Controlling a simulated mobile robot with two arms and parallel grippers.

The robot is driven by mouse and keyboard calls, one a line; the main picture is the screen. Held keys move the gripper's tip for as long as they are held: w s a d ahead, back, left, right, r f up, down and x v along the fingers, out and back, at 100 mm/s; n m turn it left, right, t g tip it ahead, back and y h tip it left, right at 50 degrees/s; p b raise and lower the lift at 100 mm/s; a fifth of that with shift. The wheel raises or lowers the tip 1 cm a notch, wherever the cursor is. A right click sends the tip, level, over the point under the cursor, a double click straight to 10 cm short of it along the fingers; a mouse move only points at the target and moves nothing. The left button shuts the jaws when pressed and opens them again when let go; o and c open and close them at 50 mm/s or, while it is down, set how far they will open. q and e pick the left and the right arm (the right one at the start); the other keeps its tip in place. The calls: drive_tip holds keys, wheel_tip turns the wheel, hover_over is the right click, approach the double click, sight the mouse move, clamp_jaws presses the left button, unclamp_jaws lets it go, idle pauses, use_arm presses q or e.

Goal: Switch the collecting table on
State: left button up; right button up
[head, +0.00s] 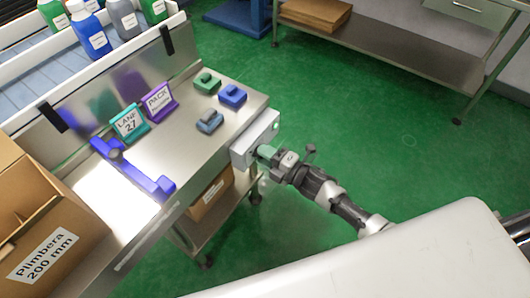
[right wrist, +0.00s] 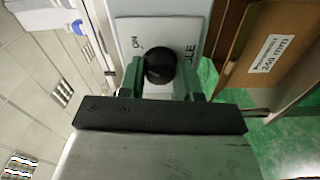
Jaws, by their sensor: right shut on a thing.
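A grey switch box (head: 254,138) is fixed to the right end of the steel collecting table (head: 235,99). In the right wrist view its white label plate (right wrist: 197,32) carries a round black knob (right wrist: 160,65). The word "ON" shows left of the knob, and part of another word ending in "LE" shows on its right. My right gripper (head: 266,152) is at the face of the box. In the right wrist view its green fingers (right wrist: 160,80) stand on both sides of the knob and are shut on it. The lower part of the knob is hidden. My left gripper is not in view.
On the table stand a blue bracket (head: 133,168), a teal "LANE 27" sign (head: 130,121), a purple sign (head: 160,101) and several small blocks. Bottles (head: 90,33) stand on the conveyor behind. A cardboard box (head: 45,225) is at left. Green floor is open at right.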

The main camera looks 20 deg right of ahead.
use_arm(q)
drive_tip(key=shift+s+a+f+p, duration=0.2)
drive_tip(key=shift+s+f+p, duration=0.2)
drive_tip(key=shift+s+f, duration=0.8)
use_arm(e)
drive_tip(key=shift+m, duration=1.3)
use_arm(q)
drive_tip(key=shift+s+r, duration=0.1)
use_arm(e)
drive_tip(key=o, duration=0.9)
drive_tip(key=shift+o, duration=0.2)
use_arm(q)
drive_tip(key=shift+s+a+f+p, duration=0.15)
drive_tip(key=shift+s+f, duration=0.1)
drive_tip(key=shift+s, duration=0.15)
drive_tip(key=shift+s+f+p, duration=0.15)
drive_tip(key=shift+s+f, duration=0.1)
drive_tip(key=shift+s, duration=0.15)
use_arm(e)
drive_tip(key=v, duration=1.1)
